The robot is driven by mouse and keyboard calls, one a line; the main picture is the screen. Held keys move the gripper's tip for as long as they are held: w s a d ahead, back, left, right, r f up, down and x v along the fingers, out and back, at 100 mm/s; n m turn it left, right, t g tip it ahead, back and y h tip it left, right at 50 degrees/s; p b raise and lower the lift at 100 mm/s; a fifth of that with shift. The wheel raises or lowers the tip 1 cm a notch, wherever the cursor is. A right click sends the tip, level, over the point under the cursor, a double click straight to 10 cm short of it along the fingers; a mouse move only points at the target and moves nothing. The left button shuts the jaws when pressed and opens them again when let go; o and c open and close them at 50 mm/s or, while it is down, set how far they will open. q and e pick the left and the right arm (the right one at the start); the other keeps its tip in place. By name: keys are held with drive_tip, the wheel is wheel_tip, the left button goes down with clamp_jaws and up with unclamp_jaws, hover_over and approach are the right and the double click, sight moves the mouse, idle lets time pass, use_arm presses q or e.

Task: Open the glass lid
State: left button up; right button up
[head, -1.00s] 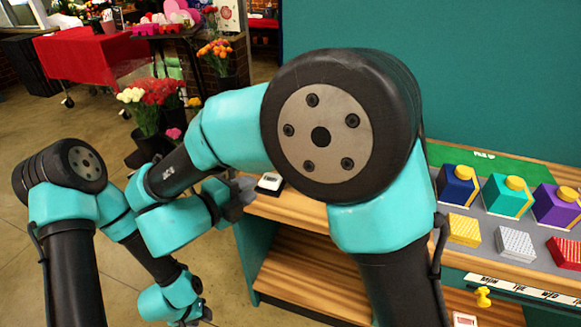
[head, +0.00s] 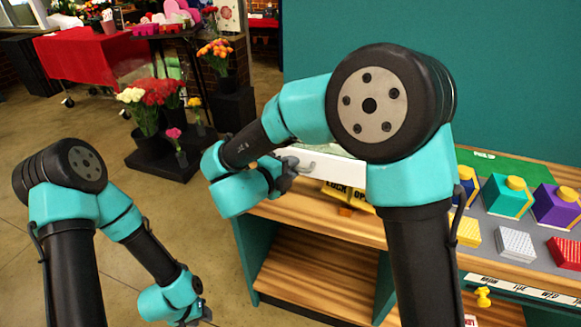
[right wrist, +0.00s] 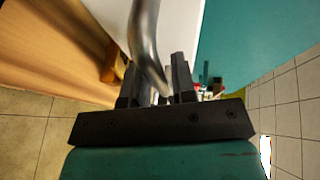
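A white case (head: 322,168) stands on the wooden counter, largely hidden behind my right arm. A pale strip along its top may be the glass lid; I cannot make out its edges. A curved silver handle (head: 304,166) sticks out at its left, and it looms large in the right wrist view (right wrist: 147,45). My right gripper (head: 284,172) is at this handle. In the right wrist view its fingers (right wrist: 156,80) stand apart with the handle between them, a gap showing beside it. My left gripper (head: 192,318) hangs low at the bottom, its fingers barely visible.
A yellow lettered label (head: 348,192) shows at the case's front. Colored boxes (head: 508,194) and small blocks (head: 515,243) sit on the counter at the right. Flower buckets (head: 150,140) stand on the floor at the back left. The floor near my left arm is clear.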

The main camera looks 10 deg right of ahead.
clamp_jaws()
idle(0.4)
drive_tip(key=shift+s+a, duration=0.3)
drive_tip(key=shift+s, duration=0.3)
drive_tip(key=shift+s+a, duration=0.25)
drive_tip(key=shift+s, duration=0.3)
unclamp_jaws()
drive_tip(key=shift+s+a, duration=0.1)
drive_tip(key=v, duration=1.7)
